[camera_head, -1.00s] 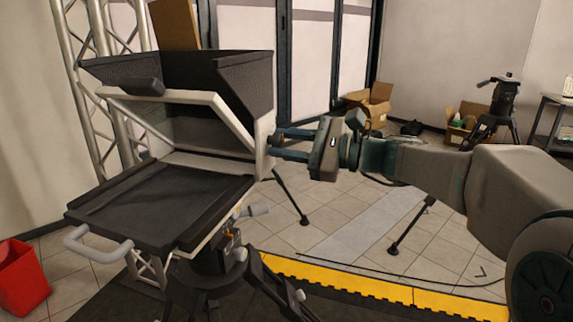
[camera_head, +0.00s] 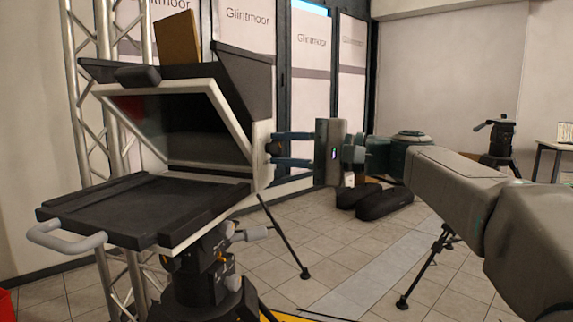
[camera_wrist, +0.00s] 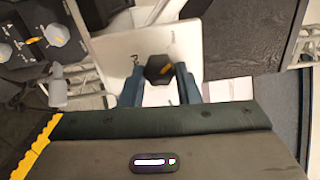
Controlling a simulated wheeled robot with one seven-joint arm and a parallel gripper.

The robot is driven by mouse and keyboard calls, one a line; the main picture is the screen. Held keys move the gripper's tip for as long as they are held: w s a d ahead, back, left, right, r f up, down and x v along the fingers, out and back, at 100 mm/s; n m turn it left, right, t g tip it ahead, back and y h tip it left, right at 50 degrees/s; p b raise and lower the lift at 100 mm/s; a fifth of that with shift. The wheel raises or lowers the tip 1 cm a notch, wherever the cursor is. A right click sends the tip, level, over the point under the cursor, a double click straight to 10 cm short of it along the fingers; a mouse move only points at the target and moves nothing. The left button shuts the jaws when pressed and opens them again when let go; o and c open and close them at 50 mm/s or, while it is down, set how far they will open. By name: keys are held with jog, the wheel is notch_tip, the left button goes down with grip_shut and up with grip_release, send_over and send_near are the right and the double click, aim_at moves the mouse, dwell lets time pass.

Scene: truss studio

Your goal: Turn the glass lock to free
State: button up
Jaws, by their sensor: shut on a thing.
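In the head view the knob (camera_head: 275,147) is a small dark shape at the right side of the teleprompter's white glass frame (camera_head: 262,165). My gripper (camera_head: 273,148) reaches it from the right, its blue fingers shut on the knob. The fingers also flank the knob in the wrist view (camera_wrist: 160,82). The slanted glass (camera_head: 190,125) stands above the flat black tray.
The black tray (camera_head: 130,208) has a pale handle (camera_head: 65,237) at its front left. The teleprompter stands on a tripod (camera_head: 205,270). A metal truss (camera_head: 105,120) rises behind it. Black bags (camera_head: 375,200) lie on the floor beyond my gripper.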

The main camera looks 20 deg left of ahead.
jog(key=shift+n+b, duration=0.45)
jog(key=shift+n, duration=0.05)
jog(key=o, duration=1)
jog(key=shift+c, duration=0.2)
jog(key=s+d, duration=0.1)
jog(key=d, duration=1.3)
jog(key=shift+a+p, duration=0.1)
jog(key=shift+p, duration=0.2)
